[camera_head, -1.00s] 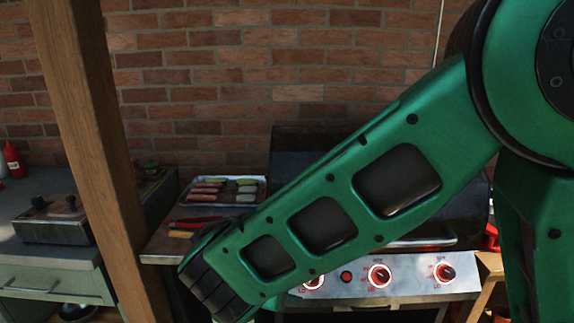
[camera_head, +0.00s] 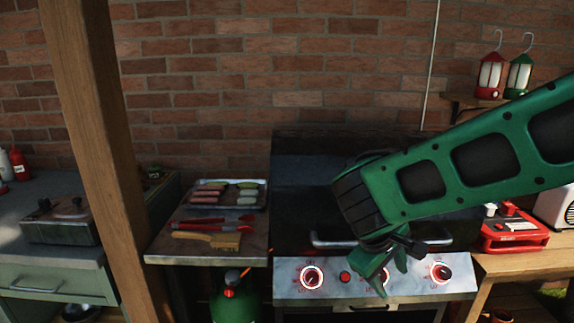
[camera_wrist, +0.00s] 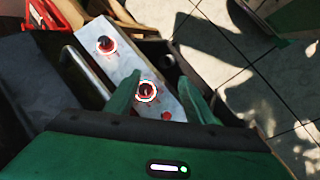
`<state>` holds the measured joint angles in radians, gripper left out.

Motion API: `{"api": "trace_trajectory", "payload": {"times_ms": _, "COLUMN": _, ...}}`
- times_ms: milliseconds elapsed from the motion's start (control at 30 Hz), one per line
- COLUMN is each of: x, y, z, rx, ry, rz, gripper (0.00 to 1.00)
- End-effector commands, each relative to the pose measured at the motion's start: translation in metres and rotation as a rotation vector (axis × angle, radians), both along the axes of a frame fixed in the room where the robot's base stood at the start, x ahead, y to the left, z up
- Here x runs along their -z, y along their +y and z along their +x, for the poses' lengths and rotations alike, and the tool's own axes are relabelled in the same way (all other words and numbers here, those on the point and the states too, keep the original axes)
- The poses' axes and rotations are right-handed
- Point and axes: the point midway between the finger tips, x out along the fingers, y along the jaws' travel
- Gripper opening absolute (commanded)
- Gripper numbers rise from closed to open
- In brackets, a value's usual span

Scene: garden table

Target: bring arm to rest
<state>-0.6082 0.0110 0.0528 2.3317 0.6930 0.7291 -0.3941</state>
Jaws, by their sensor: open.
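My green arm reaches in from the right in the head view, its end in front of the grill (camera_head: 290,210). My gripper (camera_head: 385,270) hangs below the arm's end, in front of the grill's control panel (camera_head: 330,286). In the wrist view my gripper (camera_wrist: 165,100) has its two green fingers apart, with nothing between them. A lit red knob (camera_wrist: 147,91) shows beyond the gap between the fingers. I cannot tell how far the fingertips are from the panel.
Left of the grill, a side shelf (camera_head: 165,250) bears a food tray (camera_head: 262,203), red tongs (camera_head: 240,226) and a brush (camera_head: 222,240). A green gas bottle (camera_head: 234,303) stands below. A wooden post (camera_head: 95,130) rises at left. A red case (camera_head: 514,232) sits right.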

Motion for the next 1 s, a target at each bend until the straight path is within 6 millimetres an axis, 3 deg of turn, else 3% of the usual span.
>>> {"api": "trace_trajectory", "payload": {"times_ms": 33, "x": -0.004, "y": -0.026, "z": -0.007, "rx": 0.08, "ry": 0.001, "rz": 0.029, "gripper": 0.49}}
{"api": "trace_trajectory", "payload": {"times_ms": 200, "x": -0.01, "y": -0.089, "z": -0.042, "rx": 0.324, "ry": 0.014, "rz": 0.133, "gripper": 0.49}}
{"api": "trace_trajectory", "payload": {"times_ms": 433, "x": -0.014, "y": -0.151, "z": -0.106, "rx": 0.644, "ry": 0.017, "rz": 0.277, "gripper": 0.49}}
{"api": "trace_trajectory", "payload": {"times_ms": 700, "x": -0.016, "y": -0.181, "z": -0.181, "rx": 0.963, "ry": 0.003, "rz": 0.443, "gripper": 0.49}}
{"api": "trace_trajectory", "payload": {"times_ms": 833, "x": -0.016, "y": -0.183, "z": -0.202, "rx": 1.054, "ry": -0.005, "rz": 0.496, "gripper": 0.49}}
{"api": "trace_trajectory", "payload": {"times_ms": 1000, "x": -0.016, "y": -0.182, "z": -0.214, "rx": 1.102, "ry": -0.007, "rz": 0.525, "gripper": 0.49}}
